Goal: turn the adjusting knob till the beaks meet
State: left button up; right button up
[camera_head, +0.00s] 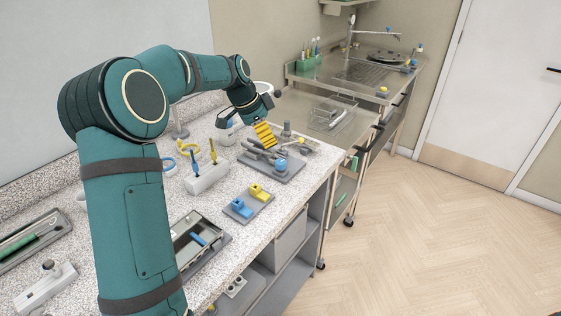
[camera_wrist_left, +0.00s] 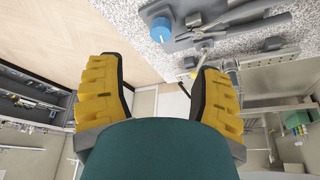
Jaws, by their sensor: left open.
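A grey fixture (camera_head: 262,171) with grey metal parts on a flat base sits near the bench's right edge. A blue knob (camera_head: 281,164) is at its front right side. In the left wrist view, the blue knob (camera_wrist_left: 161,30) shows at the top, beside grey bars of the fixture (camera_wrist_left: 215,22). My left gripper (camera_head: 266,137), with yellow ribbed pads, is above the back of the fixture. In its wrist view the fingers (camera_wrist_left: 159,68) are wide apart with nothing between them. My right gripper is not in view.
A grey plate with blue and yellow blocks (camera_head: 240,214) lies in front of the fixture. A white holder (camera_head: 205,178) with upright tools stands to the left. A steel cart (camera_head: 350,125) with a wire basket and a sink unit stand beyond. The floor at right is clear.

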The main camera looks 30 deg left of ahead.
aim_at(281, 161)
pick_arm(q)
jog(key=b+x, duration=0.2)
jog(key=x, duration=0.9)
jog(key=shift+f, duration=0.3)
grip_shut()
